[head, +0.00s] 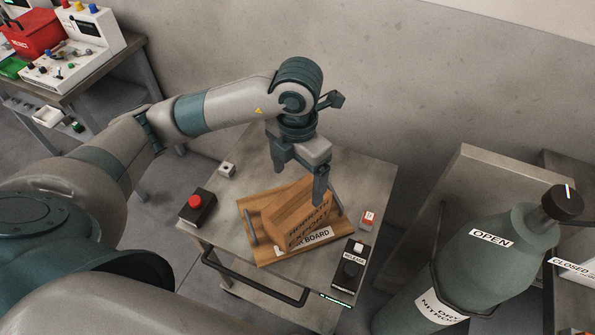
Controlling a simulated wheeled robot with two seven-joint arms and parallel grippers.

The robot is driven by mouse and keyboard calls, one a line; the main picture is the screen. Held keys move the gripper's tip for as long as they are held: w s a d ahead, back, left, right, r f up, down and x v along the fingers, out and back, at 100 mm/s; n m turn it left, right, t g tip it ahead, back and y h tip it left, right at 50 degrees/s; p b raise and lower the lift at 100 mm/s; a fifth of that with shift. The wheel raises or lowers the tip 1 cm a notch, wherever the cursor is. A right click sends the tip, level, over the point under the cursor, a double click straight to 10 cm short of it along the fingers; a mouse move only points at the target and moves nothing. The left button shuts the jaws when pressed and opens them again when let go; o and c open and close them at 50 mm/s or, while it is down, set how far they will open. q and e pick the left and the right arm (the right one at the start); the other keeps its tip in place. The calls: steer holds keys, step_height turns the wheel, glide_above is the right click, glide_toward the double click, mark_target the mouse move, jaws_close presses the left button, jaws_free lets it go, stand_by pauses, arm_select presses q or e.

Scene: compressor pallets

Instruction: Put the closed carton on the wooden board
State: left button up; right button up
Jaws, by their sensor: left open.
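The closed carton (283,211), a brown box with dark printing that includes "EXPORT", lies at a slant over the wooden board (262,252). The board is light brown, has a white label ending in "BOARD" and a grey metal bar at each side. My left gripper (299,188) is open over the carton, its fingers pointing down, one near the far left and one near the right. The right finger hides part of the carton. I cannot tell whether the fingers touch it. My right gripper is out of view.
The board lies on a grey cart (355,180). A green gas cylinder (500,262) stands right.

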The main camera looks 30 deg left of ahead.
arm_select(q)
steer(key=shift+r, duration=1.25)
steer(key=shift+s, duration=0.1)
